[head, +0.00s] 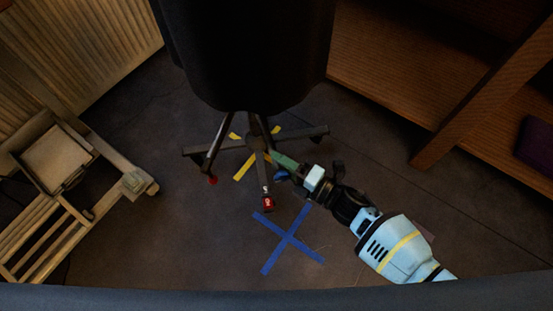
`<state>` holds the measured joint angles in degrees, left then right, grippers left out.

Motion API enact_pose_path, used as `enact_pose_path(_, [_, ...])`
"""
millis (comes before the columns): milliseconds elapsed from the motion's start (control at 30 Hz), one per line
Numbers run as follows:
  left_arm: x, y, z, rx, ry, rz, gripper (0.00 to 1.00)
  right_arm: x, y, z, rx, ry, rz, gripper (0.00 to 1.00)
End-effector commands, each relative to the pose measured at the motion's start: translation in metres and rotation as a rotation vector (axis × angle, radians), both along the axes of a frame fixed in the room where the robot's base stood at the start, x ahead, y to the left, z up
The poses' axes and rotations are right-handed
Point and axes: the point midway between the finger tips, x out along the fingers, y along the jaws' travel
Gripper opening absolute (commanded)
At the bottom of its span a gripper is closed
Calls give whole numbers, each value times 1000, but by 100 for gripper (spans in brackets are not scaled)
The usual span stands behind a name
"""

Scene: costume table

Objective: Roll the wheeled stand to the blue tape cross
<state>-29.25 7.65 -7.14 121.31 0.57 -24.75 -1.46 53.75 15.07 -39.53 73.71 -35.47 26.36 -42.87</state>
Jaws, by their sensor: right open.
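The wheeled stand (240,55) is a black body on a dark base with several spread legs and small casters, some of them red. Its base stands over a yellow tape cross (243,167), which it partly hides. The blue tape cross (288,241) lies on the floor just in front of the base, a short way from the nearest red caster (268,202). My right gripper (284,169) reaches in from the lower right and is open, close to the base legs. I cannot tell whether it touches one. My left gripper is not in view.
The dark floor (185,245) around the blue cross is clear.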

Motion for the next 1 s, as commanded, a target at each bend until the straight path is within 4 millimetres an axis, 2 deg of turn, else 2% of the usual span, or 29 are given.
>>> enact_pose_path(200, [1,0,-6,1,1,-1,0,9,12,-1,-1,-1,0,41])
enact_pose_path(467, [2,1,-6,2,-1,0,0,10,13,0,-1,-1,0,41])
enact_pose_path(800, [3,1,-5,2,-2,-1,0,9,13,0,-1,-1,0,0])
enact_pose_path(1000, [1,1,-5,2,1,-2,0,9,13,0,-1,-1,0,0])
